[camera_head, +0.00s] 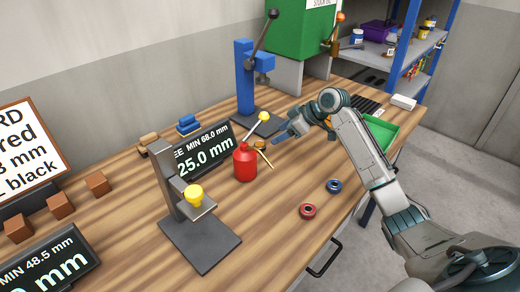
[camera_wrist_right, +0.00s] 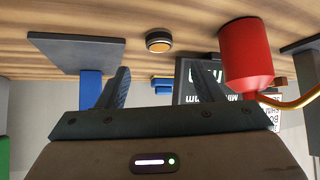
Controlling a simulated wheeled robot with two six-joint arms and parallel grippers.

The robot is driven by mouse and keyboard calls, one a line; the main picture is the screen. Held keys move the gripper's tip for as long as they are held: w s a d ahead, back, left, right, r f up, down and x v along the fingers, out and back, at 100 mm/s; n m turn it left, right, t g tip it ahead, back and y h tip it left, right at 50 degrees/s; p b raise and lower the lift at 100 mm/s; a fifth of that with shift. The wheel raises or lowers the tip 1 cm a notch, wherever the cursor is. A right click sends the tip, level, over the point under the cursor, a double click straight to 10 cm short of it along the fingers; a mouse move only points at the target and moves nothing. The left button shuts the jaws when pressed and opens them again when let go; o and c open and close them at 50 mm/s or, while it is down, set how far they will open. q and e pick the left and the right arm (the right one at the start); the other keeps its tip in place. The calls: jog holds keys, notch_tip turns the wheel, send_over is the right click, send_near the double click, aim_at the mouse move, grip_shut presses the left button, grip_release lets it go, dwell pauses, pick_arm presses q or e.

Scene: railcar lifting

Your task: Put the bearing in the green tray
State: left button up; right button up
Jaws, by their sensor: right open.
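A red ring-shaped bearing (camera_head: 308,211) and a blue ring-shaped bearing (camera_head: 334,186) lie flat on the bench, apart from each other; I cannot tell which one the task means. The green tray (camera_head: 382,135) is at the right edge of the bench, partly hidden behind my right arm. My right gripper (camera_head: 280,139) is above the bench, beyond both bearings and beside the red can. Its fingers are apart with nothing between them in the wrist view (camera_wrist_right: 104,90). My left gripper is not in view.
A red can (camera_head: 245,163) with a yellow spout stands close to my right gripper. A small round orange-topped thing (camera_wrist_right: 159,41) is on the bench. A blue press (camera_head: 245,80) and a grey stand (camera_head: 200,240) flank a display. Bench around the bearings is clear.

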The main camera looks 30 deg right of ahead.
aim_at(260, 144)
jog(key=x, duration=0.3)
jog(key=shift+w+a+f+p, duration=0.2)
jog(key=shift+w+p, duration=0.05)
jog(key=shift+p, duration=0.05)
jog(key=shift+w+a+f+p, duration=0.3)
jog(key=shift+a+f+p, duration=0.05)
jog(key=shift+p, duration=0.05)
jog(key=p+x, duration=0.1)
jog(key=x, duration=0.2)
jog(key=shift+w+a+f, duration=0.1)
jog(key=shift+w+f, duration=0.15)
jog(key=shift+w+a+f, duration=0.1)
jog(key=shift+w+f, duration=0.05)
jog(key=shift+f, duration=0.1)
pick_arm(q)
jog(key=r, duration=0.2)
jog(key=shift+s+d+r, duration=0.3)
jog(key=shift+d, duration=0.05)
pick_arm(e)
jog(key=c, duration=1.2)
jog(key=shift+r, duration=0.1)
